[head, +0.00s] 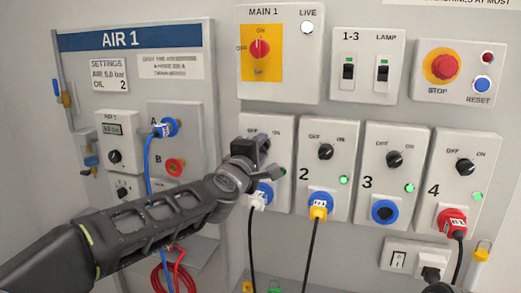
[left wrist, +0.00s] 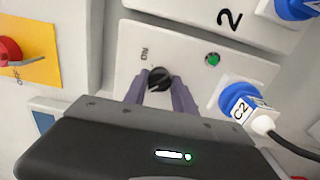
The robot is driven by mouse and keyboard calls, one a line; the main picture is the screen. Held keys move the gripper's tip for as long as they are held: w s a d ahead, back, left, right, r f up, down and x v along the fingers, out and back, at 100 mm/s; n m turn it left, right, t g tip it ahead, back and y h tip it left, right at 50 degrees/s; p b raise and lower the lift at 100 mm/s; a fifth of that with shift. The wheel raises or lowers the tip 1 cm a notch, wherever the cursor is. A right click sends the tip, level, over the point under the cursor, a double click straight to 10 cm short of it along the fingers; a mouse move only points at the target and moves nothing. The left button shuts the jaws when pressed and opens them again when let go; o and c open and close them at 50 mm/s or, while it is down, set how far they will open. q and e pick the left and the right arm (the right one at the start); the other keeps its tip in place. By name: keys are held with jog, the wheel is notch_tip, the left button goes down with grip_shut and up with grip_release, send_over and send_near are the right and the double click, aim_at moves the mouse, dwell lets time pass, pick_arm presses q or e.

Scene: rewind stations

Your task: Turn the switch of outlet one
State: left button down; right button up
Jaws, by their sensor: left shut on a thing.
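The panel of outlet one (head: 262,124) is partly covered by my left gripper (head: 262,152) in the head view. In the left wrist view the panel (left wrist: 128,62) shows its black rotary switch (left wrist: 160,76) between the two fingers of my left gripper (left wrist: 160,92). The gripper is shut on the switch. The ON label is beside the switch, while the OFF label is hidden there. A white plug marked C2 (left wrist: 242,110) sits in the blue socket (left wrist: 224,90). My right gripper is not in view.
Outlets two (head: 325,152), three (head: 393,160) and four (head: 466,165) stand close to the right. The main switch (head: 260,48) is above outlet one. The AIR 1 board (head: 187,38) is at left. Cables hang below the sockets, including outlet two's black cable (head: 311,250).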

pick_arm(q)
jog(key=c, duration=1)
grip_release()
jog(key=b+v, duration=0.1)
jog(key=v, duration=0.6)
jog(key=shift+s+a, duration=0.1)
jog(key=shift+s, duration=0.25)
